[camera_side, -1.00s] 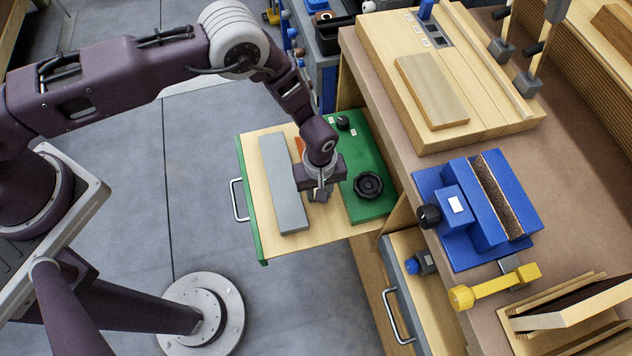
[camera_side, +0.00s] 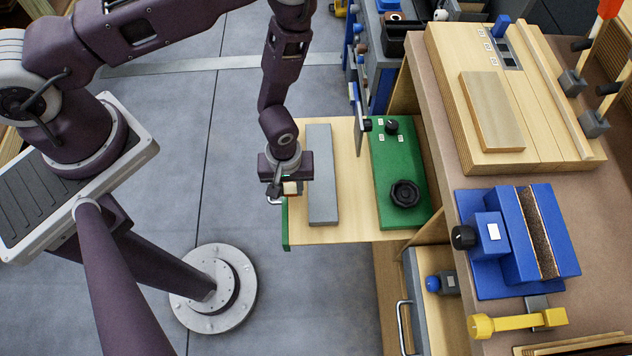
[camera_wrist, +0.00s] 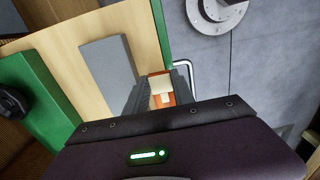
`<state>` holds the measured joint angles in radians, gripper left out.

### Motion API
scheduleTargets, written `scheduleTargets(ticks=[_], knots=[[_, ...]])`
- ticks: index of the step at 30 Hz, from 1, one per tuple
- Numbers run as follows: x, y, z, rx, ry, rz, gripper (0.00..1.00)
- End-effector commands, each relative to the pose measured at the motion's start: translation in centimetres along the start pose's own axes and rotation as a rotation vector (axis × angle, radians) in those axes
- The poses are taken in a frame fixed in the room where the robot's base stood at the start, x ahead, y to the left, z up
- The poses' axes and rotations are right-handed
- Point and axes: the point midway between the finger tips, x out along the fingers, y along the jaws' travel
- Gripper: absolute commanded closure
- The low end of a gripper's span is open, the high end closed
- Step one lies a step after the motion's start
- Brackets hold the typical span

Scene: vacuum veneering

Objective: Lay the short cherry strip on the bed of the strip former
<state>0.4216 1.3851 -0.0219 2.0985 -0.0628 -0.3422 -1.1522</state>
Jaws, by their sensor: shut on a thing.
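My gripper (camera_side: 287,190) is shut on a small reddish-orange strip, taken to be the short cherry strip (camera_side: 292,187). In the wrist view my gripper (camera_wrist: 160,92) has the strip (camera_wrist: 156,76) between its fingers, with a pale patch on it. Only a small part shows. The gripper is at the left side of a pale wooden board (camera_side: 345,215), left of a long grey plate (camera_side: 321,175). I cannot tell its height. A green unit with black knobs (camera_side: 386,175) is at the board's right. I cannot tell which part is the strip former's bed.
A thin grey upright piece (camera_side: 360,138) stands between plate and green unit. A blue clamp-like device (camera_side: 487,255) and a wooden fixture (camera_side: 455,125) are on the bench at right. A yellow-handled tool (camera_side: 520,321) lies in front. Bare board lies between plate and green unit.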

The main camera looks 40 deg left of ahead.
Motion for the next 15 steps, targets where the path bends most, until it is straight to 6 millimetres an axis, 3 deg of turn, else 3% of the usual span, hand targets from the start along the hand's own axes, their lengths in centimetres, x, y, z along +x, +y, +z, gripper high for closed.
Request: scheduleTargets(ticks=[3, 6, 10, 15], knots=[[0.0, -1.6, 0.0, 0.0, 0.0, -0.002, 1.0], [-0.3, -1.3, 0.0, 0.004, 0.008, 0.001, 1.0], [-2.0, 2.2, 0.7, 0.01, 0.027, 0.001, 1.0], [-4.6, 6.5, 3.0, 0.005, 0.014, 0.003, 1.0]])
